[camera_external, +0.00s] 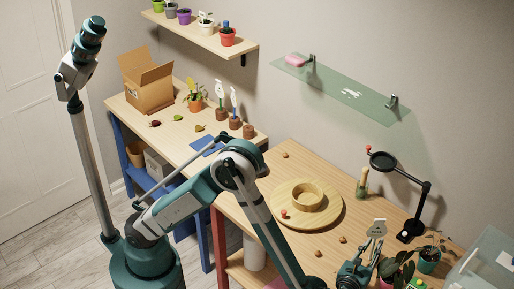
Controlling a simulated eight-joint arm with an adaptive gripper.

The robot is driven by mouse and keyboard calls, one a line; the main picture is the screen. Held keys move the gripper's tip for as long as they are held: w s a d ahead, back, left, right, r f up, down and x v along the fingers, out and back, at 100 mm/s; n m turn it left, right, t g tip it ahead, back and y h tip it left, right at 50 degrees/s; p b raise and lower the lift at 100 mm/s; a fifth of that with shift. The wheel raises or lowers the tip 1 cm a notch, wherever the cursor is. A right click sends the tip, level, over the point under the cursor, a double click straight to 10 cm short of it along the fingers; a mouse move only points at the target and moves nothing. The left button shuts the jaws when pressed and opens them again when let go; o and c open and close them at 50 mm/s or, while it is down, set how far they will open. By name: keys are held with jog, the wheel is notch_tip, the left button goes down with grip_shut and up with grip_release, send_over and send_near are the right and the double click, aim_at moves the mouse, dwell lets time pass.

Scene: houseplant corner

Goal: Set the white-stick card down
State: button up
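The white-stick card (377,229) is a pale card with a dark mark, standing upright on a thin stick at the lower right. The stick's lower end meets my gripper (367,266), which looks shut on it. The fingertips are small and partly hidden, and I cannot see clearly whether the card touches anything below. Other cards on sticks stand in brown holders on the left table: one pale card (220,90) and one with a blue stick (234,97).
A round wooden board (328,211) with a wooden ring (307,197) lies on the right table. Small brown pieces (318,253) lie about.

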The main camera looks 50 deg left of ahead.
jog(key=shift+r, duration=0.15)
jog(key=p+v, duration=0.2)
jog(key=v, duration=1)
dwell(0.6)
